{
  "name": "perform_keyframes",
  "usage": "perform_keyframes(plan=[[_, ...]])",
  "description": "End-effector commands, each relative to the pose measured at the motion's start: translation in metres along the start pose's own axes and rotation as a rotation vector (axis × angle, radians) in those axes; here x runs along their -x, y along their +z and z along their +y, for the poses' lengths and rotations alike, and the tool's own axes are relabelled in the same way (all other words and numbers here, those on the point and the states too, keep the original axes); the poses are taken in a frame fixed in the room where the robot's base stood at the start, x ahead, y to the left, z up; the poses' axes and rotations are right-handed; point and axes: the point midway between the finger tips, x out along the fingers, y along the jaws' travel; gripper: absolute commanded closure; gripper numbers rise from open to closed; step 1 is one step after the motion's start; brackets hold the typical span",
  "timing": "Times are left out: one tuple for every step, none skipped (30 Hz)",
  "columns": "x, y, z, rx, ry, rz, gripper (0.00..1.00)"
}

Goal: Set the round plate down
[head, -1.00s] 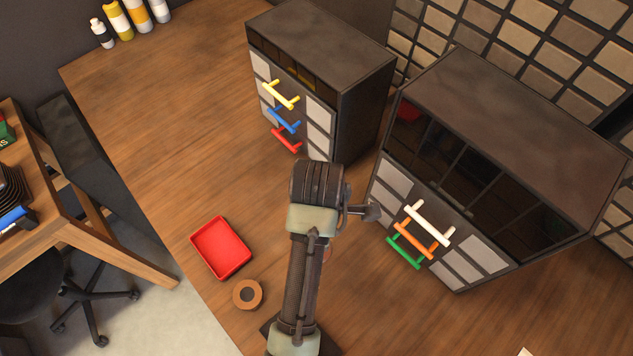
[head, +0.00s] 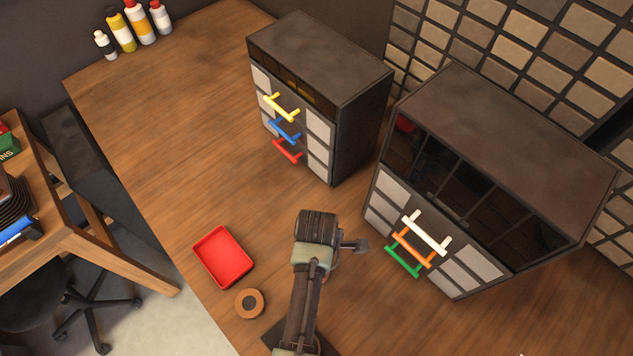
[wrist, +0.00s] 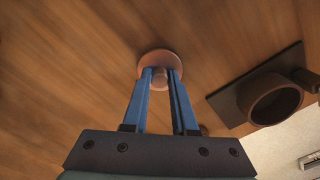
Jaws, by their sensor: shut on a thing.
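The round plate (wrist: 160,57) is a small pinkish-brown disc with a knob in its middle, at the upper centre of the wrist view. My gripper (wrist: 160,75) has two blue fingers, shut on the plate's knob from both sides. The plate is over the wooden table top (wrist: 75,60); I cannot tell whether it touches the wood. In the head view my arm stands at the lower centre, between the red tray and the right cabinet, and hides the gripper and the plate.
A red tray (head: 222,257) and a brown ring (head: 249,303) lie left of my arm. Two drawer cabinets, one behind (head: 345,130) and one at the right (head: 510,150), have coloured handles. Bottles (head: 140,25) stand at the back left. The table's left-centre is clear.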

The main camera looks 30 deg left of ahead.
Motion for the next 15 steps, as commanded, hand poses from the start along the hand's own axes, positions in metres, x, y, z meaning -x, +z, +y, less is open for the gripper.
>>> perform_keyframes(plan=[[0.0004,0.0001,0.0005,0.0,0.001,0.0,1.0],[0.0005,0.0001,0.0005,0.0,0.001,0.0,1.0],[0.0005,0.0001,0.0005,0.0,0.001,0.0,1.0],[0.0004,0.0001,0.0005,0.0,0.001,0.0,1.0],[-0.0001,0.0001,0.0004,0.0,0.001,0.0,1.0],[-0.0014,0.0002,0.0004,0.0,0.001,0.0,1.0],[-0.0025,0.0002,0.0004,-0.001,0.001,0.0,1.0],[-0.0036,0.0003,0.0004,-0.001,0.001,0.0,1.0],[-0.0029,0.0003,0.0003,-0.001,0.001,0.0,0.69],[-0.0027,0.0003,0.0003,-0.001,0.001,0.0,0.63],[-0.0026,0.0003,0.0003,-0.001,0.001,0.0,0.58],[-0.0026,0.0002,0.0003,-0.001,0.001,0.0,0.51],[-0.0026,0.0002,0.0003,-0.001,0.001,0.0,0.45],[-0.0026,0.0002,0.0003,-0.001,0.001,0.0,0.44],[-0.0026,0.0002,0.0003,-0.001,0.0,0.0,0.44]])
